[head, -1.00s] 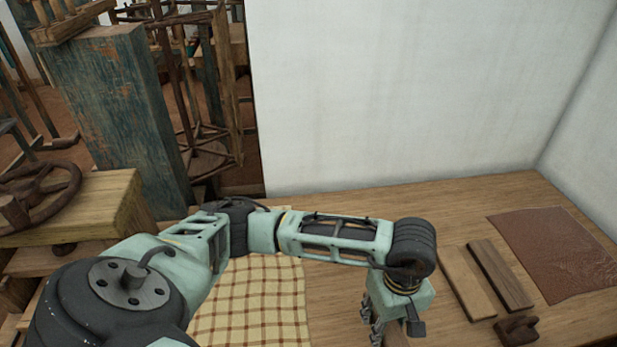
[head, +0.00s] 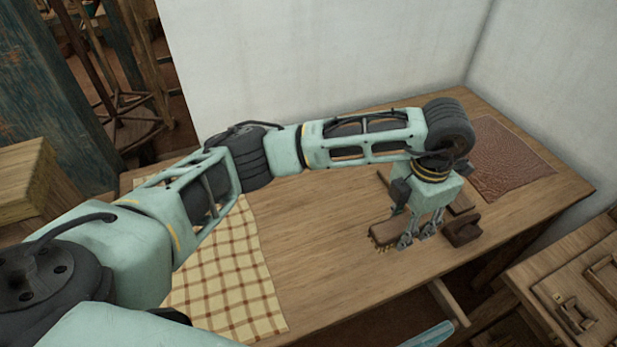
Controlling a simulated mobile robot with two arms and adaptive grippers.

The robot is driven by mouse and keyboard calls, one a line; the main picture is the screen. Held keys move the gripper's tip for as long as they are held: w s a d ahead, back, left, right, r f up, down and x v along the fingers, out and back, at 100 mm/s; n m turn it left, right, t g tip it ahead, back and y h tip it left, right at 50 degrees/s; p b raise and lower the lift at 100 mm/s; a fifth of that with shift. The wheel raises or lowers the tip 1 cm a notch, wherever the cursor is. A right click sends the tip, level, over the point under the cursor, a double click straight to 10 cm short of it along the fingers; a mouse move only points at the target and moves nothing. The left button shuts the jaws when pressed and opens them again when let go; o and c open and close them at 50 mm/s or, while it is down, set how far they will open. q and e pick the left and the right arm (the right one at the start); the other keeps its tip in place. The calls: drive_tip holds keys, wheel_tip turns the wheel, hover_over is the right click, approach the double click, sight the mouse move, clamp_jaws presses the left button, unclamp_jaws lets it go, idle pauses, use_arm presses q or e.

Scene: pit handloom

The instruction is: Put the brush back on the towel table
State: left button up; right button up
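The brush (head: 386,234), a brown wooden block with yellowish bristles along its lower edge, is at the front right of the wooden table (head: 320,235). I cannot tell whether it rests on the tabletop or hangs just above it. My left gripper (head: 419,238) points down at the brush's right end, and its fingers hide part of that end. The two fingers show a little apart; I cannot tell whether they grip the brush. The checked yellow towel (head: 228,275) lies on the same table to the left. My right gripper is not in view.
A dark wooden block (head: 463,231) sits close to the right of my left gripper. Planks lie behind it, partly hidden, and a brown textured sheet (head: 505,160) lies at the back right. Wooden drawers (head: 570,295) stand at lower right. The tabletop between towel and brush is clear.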

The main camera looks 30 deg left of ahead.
use_arm(q)
drive_tip(key=shift+a+f, duration=0.15)
drive_tip(key=shift+a, duration=0.25)
drive_tip(key=p, duration=0.4)
hover_over(349, 234)
wheel_tip(349, 234, down, 6)
drive_tip(key=shift+d+f, duration=0.1)
drive_tip(key=shift+f, duration=0.25)
wheel_tip(349, 234, down, 4)
drive_tip(key=shift+r+p, duration=0.1)
drive_tip(key=shift+p, duration=0.3)
drive_tip(key=shift+f, duration=0.25)
drive_tip(key=o, duration=1.1)
drive_tip(key=shift+o, duration=0.2)
